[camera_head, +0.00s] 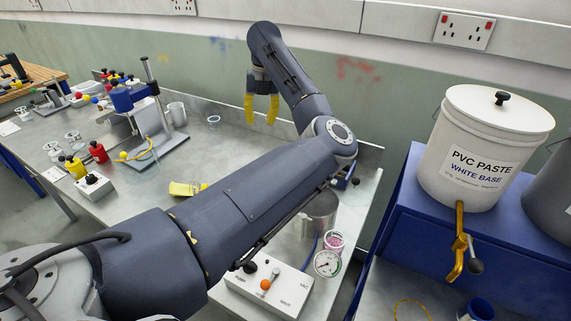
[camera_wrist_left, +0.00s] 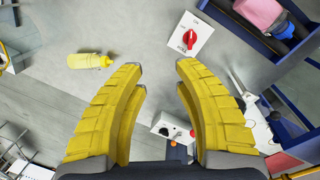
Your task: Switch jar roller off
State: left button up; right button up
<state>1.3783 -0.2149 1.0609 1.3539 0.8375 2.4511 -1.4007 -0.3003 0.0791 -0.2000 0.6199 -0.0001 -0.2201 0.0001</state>
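In the left wrist view a red rotary knob (camera_wrist_left: 189,38) sits on a white panel (camera_wrist_left: 203,31) with small lettering that I cannot read for certain. Next to it is a dark blue frame (camera_wrist_left: 240,28) holding a pink jar (camera_wrist_left: 258,12), which looks like the jar roller. Which way the knob is set is not clear. My left gripper (camera_wrist_left: 160,72) is open and empty, its yellow fingers apart, with the knob beyond the right fingertip. In the head view the left gripper (camera_head: 260,119) hangs over the back of the bench. My arm hides the roller and knob there. My right gripper is not in view.
A yellow bottle (camera_wrist_left: 88,61) lies on the bench. A white control box (camera_head: 268,287) with an orange knob, a pressure gauge (camera_head: 327,263) and a metal pot (camera_head: 320,208) stand near my arm. A PVC paste bucket (camera_head: 483,150) is at right.

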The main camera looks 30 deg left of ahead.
pick_arm(q)
jog(key=w+d+f+h, duration=0.1)
jog(key=w+d, duration=0.1)
jog(key=d, duration=0.3)
jog(key=shift+m, duration=0.4)
notch_tip(320, 180, down, 17)
jog(key=shift+a+f, duration=0.15)
jog(key=shift+f, duration=0.05)
grip_shut()
